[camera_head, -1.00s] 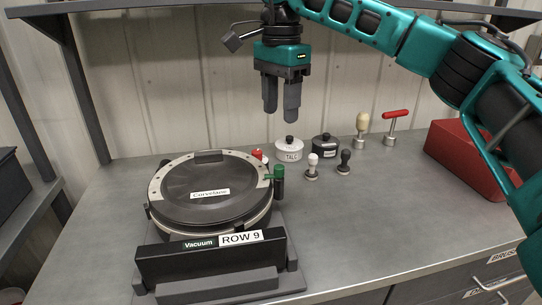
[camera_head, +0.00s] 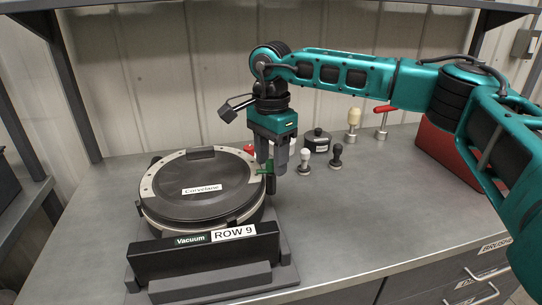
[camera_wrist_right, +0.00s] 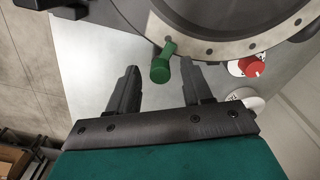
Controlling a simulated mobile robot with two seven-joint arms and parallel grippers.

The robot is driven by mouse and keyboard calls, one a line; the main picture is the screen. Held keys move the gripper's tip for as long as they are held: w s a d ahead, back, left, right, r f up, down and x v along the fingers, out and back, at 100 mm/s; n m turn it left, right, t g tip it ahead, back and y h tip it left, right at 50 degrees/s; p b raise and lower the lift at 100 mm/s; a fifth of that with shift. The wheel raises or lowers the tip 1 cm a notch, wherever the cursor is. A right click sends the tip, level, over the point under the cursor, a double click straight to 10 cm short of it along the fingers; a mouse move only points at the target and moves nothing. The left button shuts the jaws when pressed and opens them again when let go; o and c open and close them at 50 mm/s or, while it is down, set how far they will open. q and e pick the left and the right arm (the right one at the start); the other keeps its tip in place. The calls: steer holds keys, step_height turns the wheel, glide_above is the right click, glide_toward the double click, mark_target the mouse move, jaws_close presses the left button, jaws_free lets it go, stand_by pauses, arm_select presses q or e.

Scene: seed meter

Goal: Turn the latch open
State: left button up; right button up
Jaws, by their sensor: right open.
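The seed meter (camera_head: 205,205) is a round black drum with a pale metal ring and a "Corvelane" label on its lid. The latch is a green knob at the right side of the ring; it shows in the right wrist view (camera_wrist_right: 161,69) with a short green arm reaching onto the ring. My right gripper (camera_head: 272,171) is at the latch, fingers pointing down. In the right wrist view its two fingers (camera_wrist_right: 158,82) are apart, with the green knob a little beyond and between their tips. The gripper partly hides the latch in the head view. My left gripper is not in view.
A black block marked "Vacuum ROW 9" (camera_head: 203,252) stands before the meter. A red knob (camera_wrist_right: 252,66) sits close right of the latch. Small handled tools and a black lidded pot (camera_head: 317,141) stand to the right, with a red box (camera_head: 447,150) beyond. The front right bench is clear.

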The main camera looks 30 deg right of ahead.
jaws_close()
stand_by(0.3)
stand_by(0.3)
steer(key=m+p, duration=0.1)
steer(key=m, duration=0.3)
steer(key=shift+m, duration=0.4)
steer(key=m, duration=0.4)
steer(key=shift+p, duration=0.3)
steer(key=m, duration=0.5)
steer(key=shift+p, duration=0.3)
steer(key=shift+m+p, duration=0.3)
steer(key=shift+m, duration=1.7)
